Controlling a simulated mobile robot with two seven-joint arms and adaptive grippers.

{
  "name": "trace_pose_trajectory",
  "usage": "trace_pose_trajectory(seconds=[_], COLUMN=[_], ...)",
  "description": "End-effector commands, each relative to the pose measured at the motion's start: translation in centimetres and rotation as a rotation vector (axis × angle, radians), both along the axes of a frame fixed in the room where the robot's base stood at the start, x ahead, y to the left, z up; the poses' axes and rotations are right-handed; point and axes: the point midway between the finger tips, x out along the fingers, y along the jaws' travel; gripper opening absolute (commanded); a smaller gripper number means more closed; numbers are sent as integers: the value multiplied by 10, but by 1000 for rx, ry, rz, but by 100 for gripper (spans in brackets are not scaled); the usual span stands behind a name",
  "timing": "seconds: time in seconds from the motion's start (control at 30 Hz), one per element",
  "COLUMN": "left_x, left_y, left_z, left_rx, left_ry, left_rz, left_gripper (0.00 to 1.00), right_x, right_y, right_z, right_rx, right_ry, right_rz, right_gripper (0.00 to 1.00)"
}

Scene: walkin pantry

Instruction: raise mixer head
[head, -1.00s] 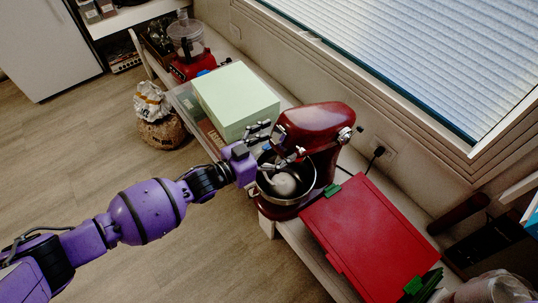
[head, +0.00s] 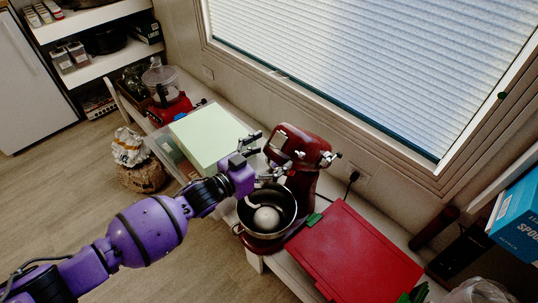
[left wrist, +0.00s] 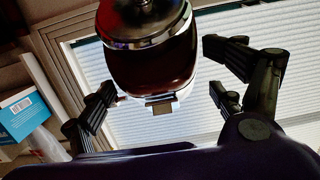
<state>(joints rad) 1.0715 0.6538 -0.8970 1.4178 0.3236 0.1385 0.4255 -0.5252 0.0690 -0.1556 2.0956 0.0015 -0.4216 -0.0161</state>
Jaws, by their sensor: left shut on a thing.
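The red stand mixer stands on the bench under the window. Its red mixer head (head: 300,143) is tilted up and back, clear of the steel bowl (head: 284,203), which sits below with a whitish beater shape in it. My left gripper (head: 267,158) is at the front end of the head, with fingers on either side of it. In the left wrist view the gripper (left wrist: 160,88) has its fingers spread wide around the dark red mixer head (left wrist: 150,58). Contact of the fingers is partly hidden. My right gripper is not in view.
A red board (head: 350,250) lies to the right of the mixer. A pale green box (head: 205,135) and a red food processor (head: 168,108) stand to the left. The window blind (head: 340,60) is behind the mixer. A sack (head: 140,176) is on the floor.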

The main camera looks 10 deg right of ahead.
Motion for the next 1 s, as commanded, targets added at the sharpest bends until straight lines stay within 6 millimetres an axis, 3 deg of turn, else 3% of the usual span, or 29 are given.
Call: trace_pose_trajectory(seconds=[0.03,0.1,0.13,0.2,0.57,1.0], left_x=[-6,-6,-6,-7,-9,-59], left_y=[-10,-10,-10,-10,-1,68], left_z=[0,1,1,1,1,11], left_rx=[-12,-12,-12,-13,-10,-7], left_ry=[7,7,7,6,5,4], left_rz=[-14,-14,-14,-15,-10,-10], left_gripper=[39,39,87,96,97,97], right_x=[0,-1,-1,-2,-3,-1], right_y=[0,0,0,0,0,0], right_z=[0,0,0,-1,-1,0], right_rx=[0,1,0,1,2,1], right_ry=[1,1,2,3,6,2], right_rz=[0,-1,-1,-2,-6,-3], right_gripper=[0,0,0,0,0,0])
